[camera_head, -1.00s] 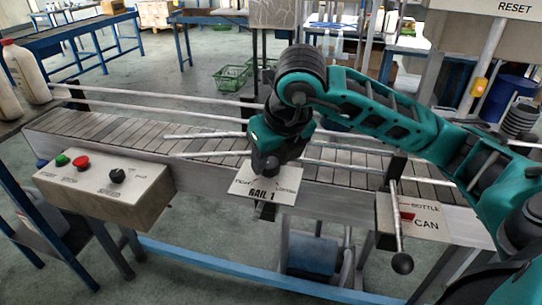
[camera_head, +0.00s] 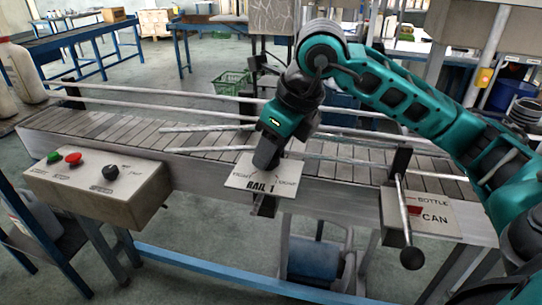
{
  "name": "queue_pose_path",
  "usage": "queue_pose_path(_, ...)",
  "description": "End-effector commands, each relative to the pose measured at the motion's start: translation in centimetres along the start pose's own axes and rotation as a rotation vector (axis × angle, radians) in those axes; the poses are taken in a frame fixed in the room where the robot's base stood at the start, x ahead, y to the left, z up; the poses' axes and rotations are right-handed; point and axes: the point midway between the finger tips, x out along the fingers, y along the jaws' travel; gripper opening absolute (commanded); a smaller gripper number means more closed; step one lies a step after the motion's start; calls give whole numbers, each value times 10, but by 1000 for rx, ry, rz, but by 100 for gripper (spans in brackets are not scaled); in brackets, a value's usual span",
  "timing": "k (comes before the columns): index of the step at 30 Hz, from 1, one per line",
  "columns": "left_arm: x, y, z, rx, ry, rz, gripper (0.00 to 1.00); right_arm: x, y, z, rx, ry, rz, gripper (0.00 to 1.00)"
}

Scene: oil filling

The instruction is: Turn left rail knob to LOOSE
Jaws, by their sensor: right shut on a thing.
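The rail plate labelled RAIL 1 (camera_head: 240,182) is fixed on the front side of the conveyor (camera_head: 330,180), with small words at its upper left and upper right. My right gripper (camera_head: 265,165) reaches down from the right onto the middle of this plate. It is shut on the rail knob, which the gripper hides, so the knob's pointer cannot be read. The gripper is tilted, its wrist leaning up and to the right. My left gripper is not in view.
A control box (camera_head: 110,190) with green, red and black controls stands left of the plate. A lever with a black ball (camera_head: 411,258) sticks out by the BOTTLE/CAN plate (camera_head: 432,214) at right. White jugs (camera_head: 22,68) stand at the far left. Guide rails run above the belt.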

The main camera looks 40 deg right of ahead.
Motion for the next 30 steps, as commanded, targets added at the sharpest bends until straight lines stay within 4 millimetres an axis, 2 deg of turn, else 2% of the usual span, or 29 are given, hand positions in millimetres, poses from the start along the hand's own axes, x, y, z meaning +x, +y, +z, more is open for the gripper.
queue_pose_path(8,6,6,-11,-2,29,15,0,0,-2,1,-241,-5,100,13)
queue_pose_path(30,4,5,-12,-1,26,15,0,-1,-5,4,-841,-4,348,13)
